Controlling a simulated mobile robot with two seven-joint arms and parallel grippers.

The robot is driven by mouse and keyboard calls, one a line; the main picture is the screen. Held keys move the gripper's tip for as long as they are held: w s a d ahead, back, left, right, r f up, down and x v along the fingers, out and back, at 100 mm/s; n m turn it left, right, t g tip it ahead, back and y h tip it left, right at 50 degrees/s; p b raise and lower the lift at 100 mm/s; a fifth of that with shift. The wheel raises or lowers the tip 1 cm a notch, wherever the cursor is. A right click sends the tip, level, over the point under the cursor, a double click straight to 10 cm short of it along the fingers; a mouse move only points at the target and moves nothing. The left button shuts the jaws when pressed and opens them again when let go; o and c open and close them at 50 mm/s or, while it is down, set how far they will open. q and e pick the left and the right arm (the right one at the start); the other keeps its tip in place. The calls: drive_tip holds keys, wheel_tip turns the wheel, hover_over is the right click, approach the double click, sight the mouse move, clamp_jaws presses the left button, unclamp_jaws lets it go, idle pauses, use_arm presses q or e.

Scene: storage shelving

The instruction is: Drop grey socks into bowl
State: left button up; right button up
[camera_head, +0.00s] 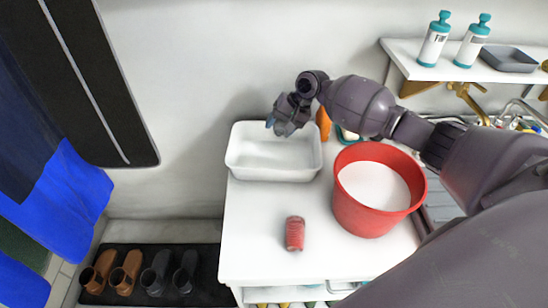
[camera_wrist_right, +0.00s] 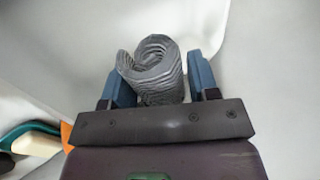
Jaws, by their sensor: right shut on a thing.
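In the right wrist view, rolled grey striped socks (camera_wrist_right: 155,72) sit between the two blue fingers of my right gripper (camera_wrist_right: 160,82), which is shut on them. In the head view my right gripper (camera_head: 272,122) hangs over the back part of a white rectangular bowl (camera_head: 273,174). The bowl stands on the white counter and looks empty. The socks cannot be made out in the head view. My left gripper is not in view.
A small red ribbed roll (camera_head: 295,233) is in front on the counter (camera_head: 255,225). An orange bottle (camera_head: 323,122) stands behind. Shoes (camera_head: 155,272) are on a dark mat at lower left.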

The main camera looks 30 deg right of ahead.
drive_tip(key=shift+r, duration=0.1)
drive_tip(key=o, duration=1)
drive_tip(key=shift+o, duration=0.5)
